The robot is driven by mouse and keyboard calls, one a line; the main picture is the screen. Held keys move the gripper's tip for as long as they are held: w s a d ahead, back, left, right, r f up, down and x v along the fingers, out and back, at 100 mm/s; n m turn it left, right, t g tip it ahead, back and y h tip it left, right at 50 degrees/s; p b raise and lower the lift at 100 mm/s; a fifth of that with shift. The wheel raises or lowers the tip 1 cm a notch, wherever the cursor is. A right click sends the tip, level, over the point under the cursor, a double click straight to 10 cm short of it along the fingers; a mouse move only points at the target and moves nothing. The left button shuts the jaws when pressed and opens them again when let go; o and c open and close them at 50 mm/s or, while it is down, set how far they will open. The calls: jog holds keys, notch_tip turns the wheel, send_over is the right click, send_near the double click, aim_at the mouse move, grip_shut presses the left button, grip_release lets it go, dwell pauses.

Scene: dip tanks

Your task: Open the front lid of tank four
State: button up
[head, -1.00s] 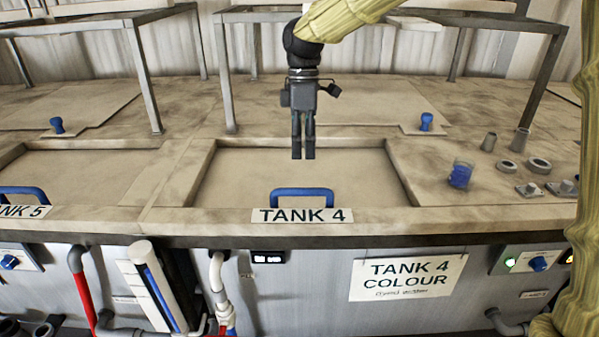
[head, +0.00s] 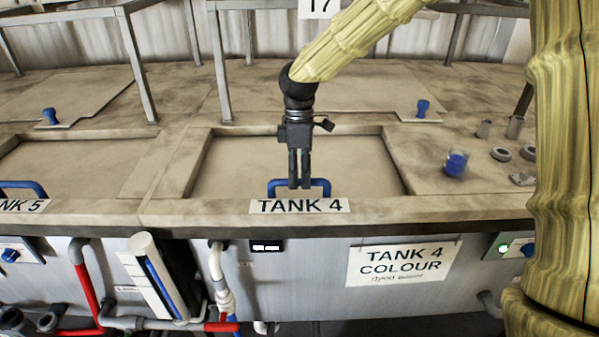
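The front lid of tank four (head: 240,165) is a flat beige panel lying in its recess behind the TANK 4 label (head: 299,206); it looks shut. Its blue handle (head: 324,184) stands up near the lid's front edge. My gripper (head: 299,186) points straight down at the middle of this handle, with its fingers overlapping the handle's bar in the head view. The two dark fingers appear side by side with a narrow gap. I cannot tell whether they touch the handle or have it between them.
A frame with metal legs (head: 218,70) stands behind the lid. A second panel with a blue knob (head: 422,108) lies behind right. A blue-filled jar (head: 455,163) and several grey fittings are at right. Tank five's blue handle (head: 22,187) is at left.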

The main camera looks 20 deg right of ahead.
jog(key=shift+f, duration=0.2)
jog(key=shift+c, duration=0.2)
grip_shut()
jog(key=shift+w+r, duration=0.1)
